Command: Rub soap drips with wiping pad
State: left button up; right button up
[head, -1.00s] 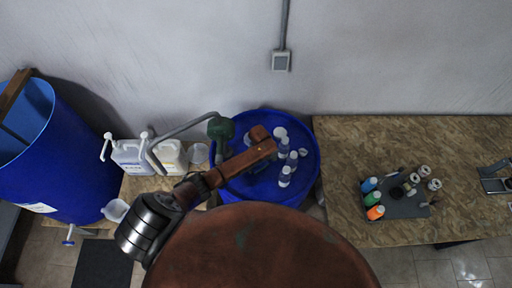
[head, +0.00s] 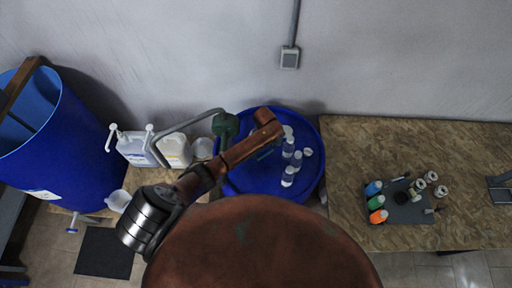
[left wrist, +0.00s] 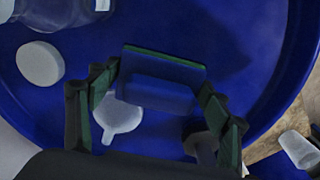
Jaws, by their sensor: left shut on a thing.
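My left gripper (left wrist: 160,92) is shut on a wiping pad (left wrist: 158,78), blue with a dark green edge, held over the blue drum top (left wrist: 235,30). A flat whitish soap drip (left wrist: 118,116) with a short tail lies on the drum top just beyond the pad's lower left. In the head view the drum top (head: 235,178) stands at the middle, and my left arm covers the gripper and much of the pad. I cannot tell whether the pad touches the surface. My right gripper is not in view.
A white round cap (left wrist: 40,63) and clear bottles (head: 288,176) stand on the drum top close to the gripper. White jugs (head: 136,148) stand left of it. A wooden table (head: 450,145) with a grey tray (head: 405,212) of small bottles is at the right.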

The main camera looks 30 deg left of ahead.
pick_arm(q)
jog(key=shift+s+r, duration=0.1)
jog(key=shift+r, duration=1)
